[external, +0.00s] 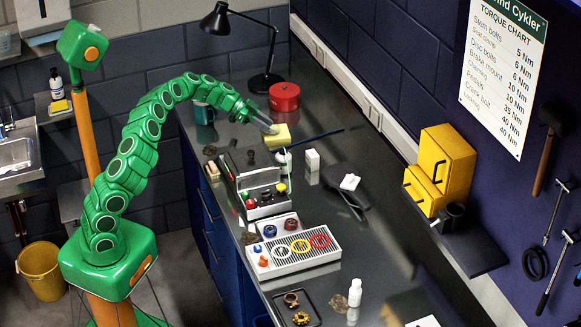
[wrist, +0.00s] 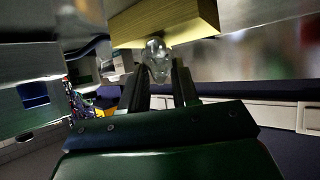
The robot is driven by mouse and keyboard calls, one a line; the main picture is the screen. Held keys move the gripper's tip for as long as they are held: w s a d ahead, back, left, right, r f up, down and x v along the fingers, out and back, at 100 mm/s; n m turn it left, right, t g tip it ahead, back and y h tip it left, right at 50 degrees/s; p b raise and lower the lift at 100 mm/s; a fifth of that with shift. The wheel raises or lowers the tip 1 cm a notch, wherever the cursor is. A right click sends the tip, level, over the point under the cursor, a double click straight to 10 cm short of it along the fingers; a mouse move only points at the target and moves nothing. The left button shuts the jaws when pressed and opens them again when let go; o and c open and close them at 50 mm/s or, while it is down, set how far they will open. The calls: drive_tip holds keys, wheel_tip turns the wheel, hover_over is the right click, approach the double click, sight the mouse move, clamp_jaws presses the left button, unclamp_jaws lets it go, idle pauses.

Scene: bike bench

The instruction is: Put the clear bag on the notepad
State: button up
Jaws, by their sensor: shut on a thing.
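A thick yellow block (external: 279,138), which looks like the notepad, is on the far part of the bench; it also fills the top of the wrist view (wrist: 165,22). My gripper (external: 270,128) is right at its upper left edge, low over the bench. In the wrist view my gripper (wrist: 160,72) is shut on a small clear, lumpy thing, which looks like the clear bag (wrist: 157,60). The bag overlaps the block's edge in that view; I cannot tell whether they touch. The bag cannot be made out in the external view.
A red round tin (external: 284,96) and a black desk lamp (external: 267,84) stand behind my gripper. A teal mug (external: 205,114) is to the left. An open case (external: 240,178) and a white tray (external: 291,262) stand nearer the front. A dark rod (external: 320,134) lies to the right.

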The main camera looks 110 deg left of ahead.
drive_tip(key=shift+f, duration=0.1)
drive_tip(key=o, duration=1)
drive_tip(key=shift+r, duration=0.2)
drive_tip(key=v, duration=1.1)
drive_tip(key=shift+s+d+r, duration=0.15)
drive_tip(key=shift+s, duration=0.2)
